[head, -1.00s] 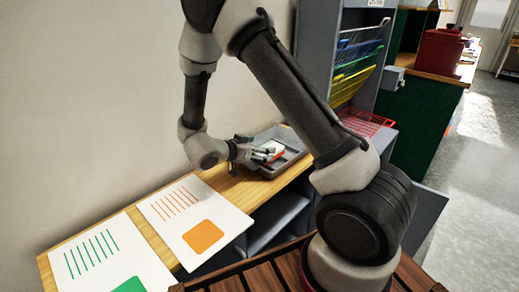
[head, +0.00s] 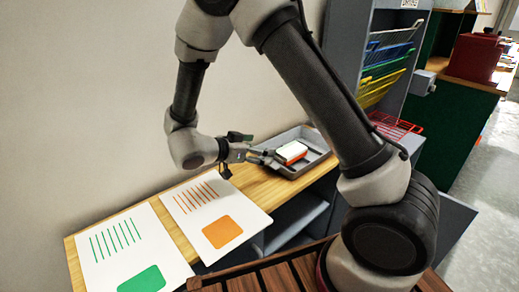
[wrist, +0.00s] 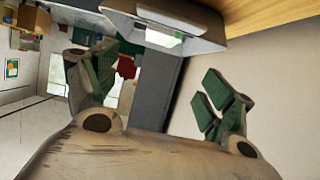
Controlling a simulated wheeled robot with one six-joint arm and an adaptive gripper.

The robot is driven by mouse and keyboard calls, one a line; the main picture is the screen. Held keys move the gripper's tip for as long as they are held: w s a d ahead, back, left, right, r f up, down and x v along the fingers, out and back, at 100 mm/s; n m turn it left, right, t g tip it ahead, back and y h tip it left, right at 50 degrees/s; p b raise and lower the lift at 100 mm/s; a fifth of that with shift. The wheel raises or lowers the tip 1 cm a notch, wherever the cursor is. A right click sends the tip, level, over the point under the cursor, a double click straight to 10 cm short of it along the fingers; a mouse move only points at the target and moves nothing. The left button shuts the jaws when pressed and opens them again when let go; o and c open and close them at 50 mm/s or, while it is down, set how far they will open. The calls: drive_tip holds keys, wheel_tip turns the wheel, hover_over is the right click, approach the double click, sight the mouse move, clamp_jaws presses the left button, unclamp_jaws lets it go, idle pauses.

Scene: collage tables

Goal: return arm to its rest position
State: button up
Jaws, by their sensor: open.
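My gripper (head: 260,153) is open and empty, to the left of a grey tray (head: 322,139) on the wooden table. A small block (head: 292,151), white on top with orange and green along its sides, lies in the tray. The fingertips are apart from the block and close to the tray's left edge. In the wrist view, my gripper (wrist: 165,80) shows its green-grey fingers spread wide with nothing between them. The tray (wrist: 200,43) and part of the block (wrist: 163,38) show beyond them at the top.
Two printed sheets, one with an orange square (head: 222,231) and one with a green square (head: 141,279), lie on the left of the table (head: 257,186). A grey shelf unit (head: 345,60) with coloured wire racks stands behind the tray. A wall borders the left side.

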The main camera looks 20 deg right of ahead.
drive_tip(key=w+r+n+t+y, duration=0.4)
drive_tip(key=w+r+t+y, duration=0.2)
drive_tip(key=w+r+y, duration=0.45)
drive_tip(key=s+r+n+y, duration=0.3)
drive_tip(key=r+n, duration=0.1)
drive_tip(key=r, duration=0.4)
drive_tip(key=s+d+n+g, duration=0.2)
drive_tip(key=s+d, duration=0.2)
drive_tip(key=s, duration=0.6)
drive_tip(key=s+d+n+g, duration=0.1)
drive_tip(key=s+d, duration=0.4)
drive_tip(key=s, duration=0.5)
drive_tip(key=s+d+r+n+g+h, duration=0.1)
drive_tip(key=s+d, duration=0.4)
drive_tip(key=s, duration=0.5)
drive_tip(key=n+g, duration=0.1)
drive_tip(key=g, duration=0.1)
drive_tip(key=shift+d+n+g, duration=0.25)
drive_tip(key=shift+n+g, duration=0.05)
drive_tip(key=shift+g, duration=0.1)
